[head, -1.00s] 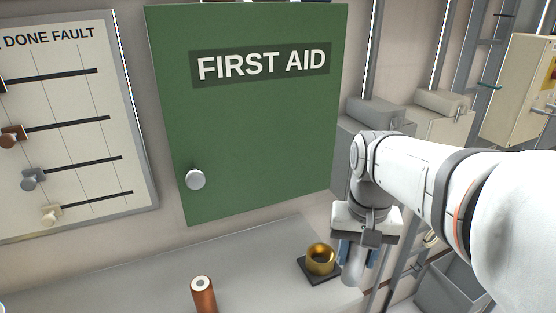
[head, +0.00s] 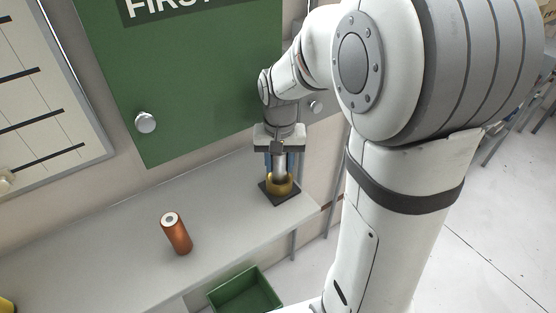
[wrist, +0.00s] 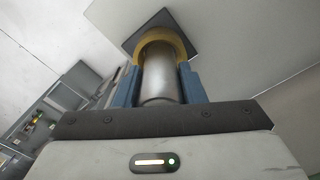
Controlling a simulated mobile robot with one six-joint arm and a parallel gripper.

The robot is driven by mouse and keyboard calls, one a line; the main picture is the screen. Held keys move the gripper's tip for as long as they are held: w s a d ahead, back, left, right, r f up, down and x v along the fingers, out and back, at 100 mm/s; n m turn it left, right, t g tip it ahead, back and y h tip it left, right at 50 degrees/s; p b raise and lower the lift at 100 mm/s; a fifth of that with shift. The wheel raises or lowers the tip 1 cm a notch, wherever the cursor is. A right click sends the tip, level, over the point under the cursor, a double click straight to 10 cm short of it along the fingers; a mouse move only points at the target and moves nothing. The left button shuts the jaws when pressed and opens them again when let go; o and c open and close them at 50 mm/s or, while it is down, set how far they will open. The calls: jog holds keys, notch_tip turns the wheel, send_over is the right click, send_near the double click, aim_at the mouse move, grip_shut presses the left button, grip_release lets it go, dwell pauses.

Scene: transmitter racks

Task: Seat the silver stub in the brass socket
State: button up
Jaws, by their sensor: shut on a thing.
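My gripper (head: 279,164) is shut on the silver stub (head: 280,174), its blue fingers on either side. The stub is roughly upright, directly over the brass socket (head: 287,188). The socket is a gold ring on a dark square base near the shelf's right end. In the wrist view the stub (wrist: 162,82) runs from between the fingers to the brass ring (wrist: 150,40). The ring appears around the stub's far end. How deep the stub sits is hidden.
A copper cylinder (head: 177,236) stands on the grey shelf (head: 120,245), left of the socket. A green cabinet (head: 190,80) with a round knob is on the wall behind. A green bin (head: 246,291) is below the shelf front. The shelf between cylinder and socket is clear.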

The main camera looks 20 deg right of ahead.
jog(key=shift+f, duration=0.3)
jog(key=o, duration=1.1)
jog(key=shift+r, duration=0.1)
notch_tip(320, 180, up, 12)
jog(key=shift+f+b, duration=0.2)
jog(key=shift+b, duration=0.35)
jog(key=shift+s+r, duration=0.1)
jog(key=shift+s, duration=0.15)
jog(key=s+f+n+t, duration=0.3)
jog(key=s+f, duration=0.2)
jog(key=s, duration=0.9)
jog(key=shift+a+t, duration=0.15)
jog(key=shift+t, duration=0.15)
